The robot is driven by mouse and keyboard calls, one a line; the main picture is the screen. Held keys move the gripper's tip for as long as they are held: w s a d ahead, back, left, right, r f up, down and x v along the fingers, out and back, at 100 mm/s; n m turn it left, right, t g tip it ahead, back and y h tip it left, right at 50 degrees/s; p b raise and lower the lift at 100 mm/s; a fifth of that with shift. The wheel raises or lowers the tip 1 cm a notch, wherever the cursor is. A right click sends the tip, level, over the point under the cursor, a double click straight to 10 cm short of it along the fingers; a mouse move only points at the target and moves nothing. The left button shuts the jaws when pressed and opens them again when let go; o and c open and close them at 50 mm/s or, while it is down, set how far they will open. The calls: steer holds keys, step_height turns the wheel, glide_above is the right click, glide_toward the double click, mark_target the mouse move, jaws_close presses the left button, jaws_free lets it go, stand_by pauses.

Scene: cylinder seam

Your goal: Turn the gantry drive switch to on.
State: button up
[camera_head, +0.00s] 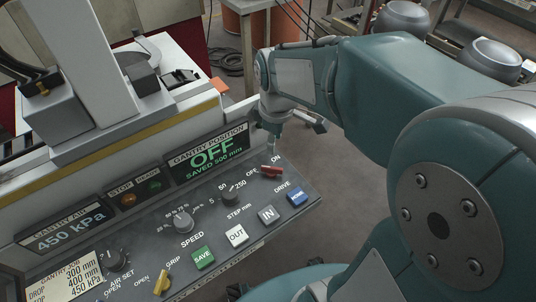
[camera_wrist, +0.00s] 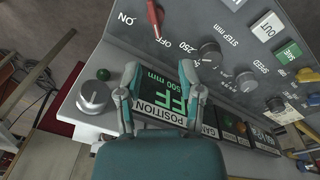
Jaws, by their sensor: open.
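The gantry drive switch has a red handle (camera_head: 271,171) and sits at the right end of the sloped control panel (camera_head: 215,222), between the OFF and ON labels. The gantry position display (camera_head: 208,153) reads OFF in green. In the wrist view the red handle (camera_wrist: 154,18) is at the top edge, partly cut off, beyond the fingertips. My gripper (camera_head: 272,140) is above and behind the switch in the head view, apart from it. In the wrist view my gripper (camera_wrist: 158,68) is open and empty, its two fingers spread over the display.
A grey knob (camera_wrist: 94,97) stands left of my gripper in the wrist view.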

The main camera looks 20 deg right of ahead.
mark_target(272, 167)
steer(key=f, duration=0.4)
steer(key=w+f+n, duration=0.1)
steer(key=f, duration=0.4)
steer(key=w+f+n, duration=0.1)
steer(key=f, duration=0.3)
steer(key=shift+d+f+g, duration=0.1)
steer(key=shift+f+g, duration=0.05)
steer(key=shift+g, duration=0.25)
jaws_close()
